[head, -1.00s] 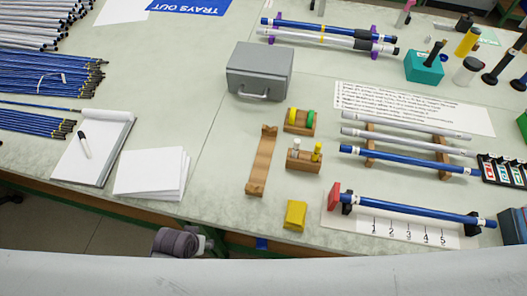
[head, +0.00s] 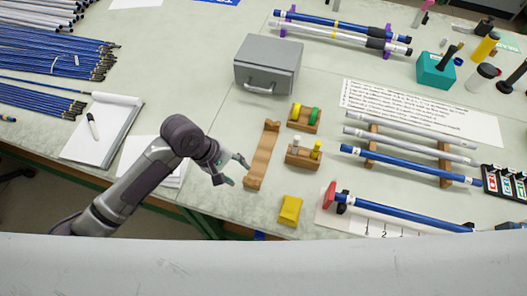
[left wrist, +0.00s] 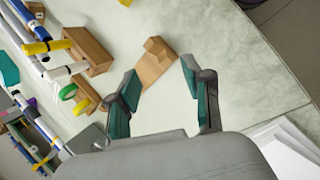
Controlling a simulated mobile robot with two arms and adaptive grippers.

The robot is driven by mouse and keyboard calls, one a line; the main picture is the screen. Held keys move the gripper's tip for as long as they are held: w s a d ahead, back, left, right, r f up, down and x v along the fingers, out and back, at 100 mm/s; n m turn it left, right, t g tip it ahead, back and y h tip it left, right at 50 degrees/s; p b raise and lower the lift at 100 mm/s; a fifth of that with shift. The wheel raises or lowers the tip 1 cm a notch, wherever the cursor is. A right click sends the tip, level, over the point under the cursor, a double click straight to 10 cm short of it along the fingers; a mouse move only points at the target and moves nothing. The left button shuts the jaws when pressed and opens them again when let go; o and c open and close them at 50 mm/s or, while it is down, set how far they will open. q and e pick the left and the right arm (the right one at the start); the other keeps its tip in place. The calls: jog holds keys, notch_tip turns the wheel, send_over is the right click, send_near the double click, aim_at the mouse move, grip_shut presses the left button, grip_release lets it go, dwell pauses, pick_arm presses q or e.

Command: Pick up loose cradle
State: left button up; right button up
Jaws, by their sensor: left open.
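The loose cradle (head: 263,155) is a long brown wooden piece with raised ends, lying on the table left of the small wooden blocks. My left gripper (head: 236,172) is open and empty, just left of the cradle's near end in the head view. My right gripper is not in view.
Two small wooden holders with tape rolls (head: 304,118) and markers (head: 304,154) stand close right of the cradle. A grey metal box (head: 268,65) is behind, a yellow block (head: 290,210) in front right. A rack with rods (head: 410,151) is further right. White paper (head: 145,152) lies left.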

pick_arm(q)
jog(key=w+a+r+n+g, duration=0.2)
jog(key=w+a+r+n, duration=0.1)
jog(key=r+n, duration=0.15)
jog(key=n+p, duration=0.1)
jog(key=n, duration=0.1)
send_over(244, 179)
jog(key=a, duration=0.3)
jog(key=shift+y, duration=0.4)
jog(key=f, duration=0.7)
jog(key=shift+w+d, duration=0.25)
jog(key=shift+w, duration=0.05)
jog(key=shift+d+f, duration=0.25)
jog(key=shift+f, duration=0.2)
jog(key=shift+s+d+f+p, duration=0.1)
jog(key=shift+d+f+p, duration=0.05)
jog(key=shift+f+p, duration=0.15)
jog(key=x, duration=0.4)
jog(key=shift+d+p, duration=0.2)
jog(key=shift+p, duration=0.2)
jog(key=shift+f, duration=0.1)
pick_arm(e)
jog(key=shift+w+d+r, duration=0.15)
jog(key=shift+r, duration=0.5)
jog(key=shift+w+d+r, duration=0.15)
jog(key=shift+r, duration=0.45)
pick_arm(q)
jog(key=shift+c, duration=0.2)
